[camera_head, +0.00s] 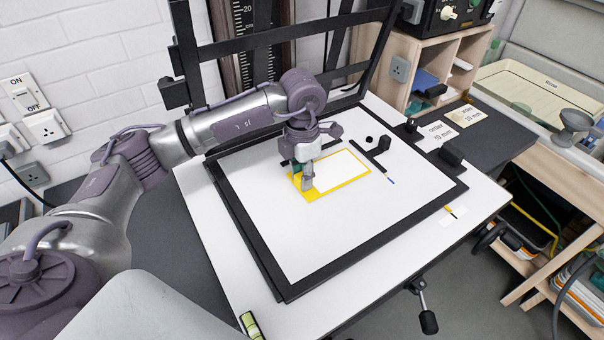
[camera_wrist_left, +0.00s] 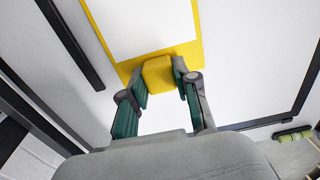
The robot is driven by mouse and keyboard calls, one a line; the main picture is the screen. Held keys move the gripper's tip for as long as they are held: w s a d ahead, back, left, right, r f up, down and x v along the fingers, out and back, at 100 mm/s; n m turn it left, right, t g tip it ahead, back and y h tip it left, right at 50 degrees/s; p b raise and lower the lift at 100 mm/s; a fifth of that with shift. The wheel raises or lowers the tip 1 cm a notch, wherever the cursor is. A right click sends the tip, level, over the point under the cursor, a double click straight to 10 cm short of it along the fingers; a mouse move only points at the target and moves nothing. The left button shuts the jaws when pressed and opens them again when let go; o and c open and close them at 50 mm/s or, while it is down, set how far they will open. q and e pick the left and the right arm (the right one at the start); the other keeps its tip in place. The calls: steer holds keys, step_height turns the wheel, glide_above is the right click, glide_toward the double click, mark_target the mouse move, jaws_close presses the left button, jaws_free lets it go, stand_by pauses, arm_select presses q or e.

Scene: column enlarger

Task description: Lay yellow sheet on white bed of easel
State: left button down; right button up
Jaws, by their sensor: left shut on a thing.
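The yellow sheet (camera_head: 316,194) is a yellow border around a white middle. It is over the white bed (camera_head: 330,235) of the easel, inside the black frame (camera_head: 240,222). I cannot tell whether it touches the bed. My left gripper (camera_head: 306,184) is at the sheet's near left end, pointing down. In the left wrist view, the left gripper (camera_wrist_left: 160,90) is shut on a yellow block (camera_wrist_left: 158,74) at the edge of the yellow sheet (camera_wrist_left: 193,48). Part of the sheet's left end is hidden behind the gripper. My right gripper is not in view.
A black L-shaped bar (camera_head: 378,147) lies on the bed beyond the sheet. A black block (camera_head: 451,154) stands at the frame's right side. A black upright frame (camera_head: 285,45) rises behind the easel. A spirit level (camera_head: 251,325) lies at the near edge. The near bed is clear.

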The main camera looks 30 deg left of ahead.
arm_select(q)
steer(key=shift+f, duration=0.1)
steer(key=c, duration=0.8)
jaws_free()
steer(key=shift+r, duration=0.2)
steer(key=shift+r+p, duration=0.8)
steer(key=shift+r, duration=0.55)
steer(key=shift+r+p, duration=1.4)
steer(key=shift+r, duration=1.05)
steer(key=shift+r, duration=0.15)
step_height(320, 180, up, 12)
steer(key=shift+f, duration=0.15)
